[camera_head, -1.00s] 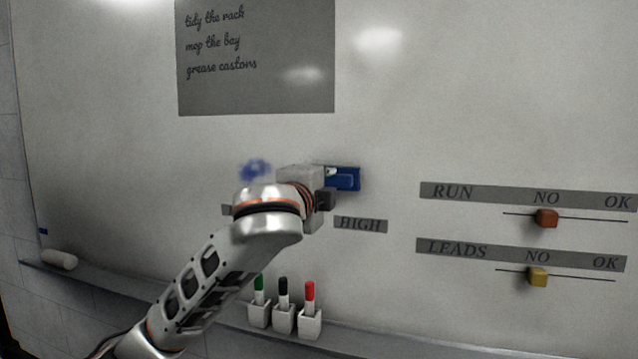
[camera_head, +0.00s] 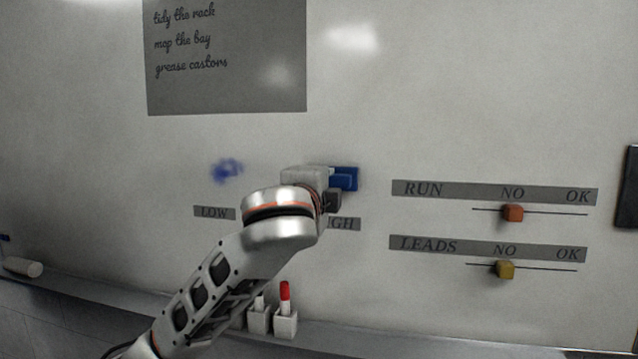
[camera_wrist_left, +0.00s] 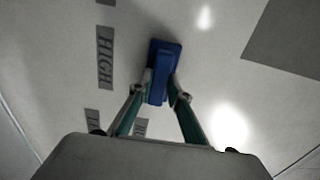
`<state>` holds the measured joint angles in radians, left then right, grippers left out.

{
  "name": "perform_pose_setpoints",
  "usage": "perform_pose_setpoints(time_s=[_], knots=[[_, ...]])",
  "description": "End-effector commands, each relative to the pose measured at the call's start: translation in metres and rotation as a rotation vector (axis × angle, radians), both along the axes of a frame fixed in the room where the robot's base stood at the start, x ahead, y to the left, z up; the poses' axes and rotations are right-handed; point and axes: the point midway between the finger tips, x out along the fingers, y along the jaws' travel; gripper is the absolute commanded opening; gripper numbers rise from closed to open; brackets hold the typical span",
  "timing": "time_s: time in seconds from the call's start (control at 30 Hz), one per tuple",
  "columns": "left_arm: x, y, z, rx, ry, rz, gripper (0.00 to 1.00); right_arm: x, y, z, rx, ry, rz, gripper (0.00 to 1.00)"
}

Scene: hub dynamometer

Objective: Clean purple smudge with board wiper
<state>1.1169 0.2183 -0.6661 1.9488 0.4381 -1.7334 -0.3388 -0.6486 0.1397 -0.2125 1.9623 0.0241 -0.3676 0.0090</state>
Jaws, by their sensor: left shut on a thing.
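A blurry blue-purple smudge (camera_head: 227,170) is on the whiteboard (camera_head: 340,125), above the LOW label. The blue board wiper (camera_head: 345,178) is up at the board, right of the smudge and above the HIGH label. My left gripper (camera_head: 333,185) is shut on the wiper; its wrist hides part of it. In the left wrist view the wiper (camera_wrist_left: 162,55) sits between my two fingertips (camera_wrist_left: 165,88). I cannot tell whether its pad touches the board. The smudge is not visible in the left wrist view. My right gripper is not in view.
Labels LOW (camera_head: 214,212) and HIGH (camera_head: 345,224) are below the wiper's level. A red marker (camera_head: 285,292) stands in a holder on the ledge. A white roll (camera_head: 22,267) lies left.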

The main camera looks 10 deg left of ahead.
Motion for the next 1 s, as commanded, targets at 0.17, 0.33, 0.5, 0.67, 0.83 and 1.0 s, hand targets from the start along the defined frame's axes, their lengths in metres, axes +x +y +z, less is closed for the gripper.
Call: perform_pose_setpoints(time_s=[0.17, 0.33, 0.5, 0.67, 0.83, 1.0], knots=[[-0.001, -0.014, 0.0, -0.001, 0.001, -0.004, 0.0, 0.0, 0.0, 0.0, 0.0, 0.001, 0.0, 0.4], [-0.002, -0.027, -0.001, -0.001, 0.002, -0.003, 0.0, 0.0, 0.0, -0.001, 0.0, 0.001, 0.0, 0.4], [-0.002, -0.033, 0.0, 0.0, 0.001, 0.0, 0.0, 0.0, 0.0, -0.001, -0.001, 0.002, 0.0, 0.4], [0.0, -0.032, 0.0, 0.0, 0.0, -0.001, 0.0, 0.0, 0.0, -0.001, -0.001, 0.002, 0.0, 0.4], [0.0, -0.022, 0.0, -0.001, 0.0, 0.003, 0.0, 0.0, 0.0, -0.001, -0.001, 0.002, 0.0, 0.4], [0.0, -0.008, -0.001, 0.0, 0.002, 0.003, 0.0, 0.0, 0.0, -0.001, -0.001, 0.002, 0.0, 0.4]])
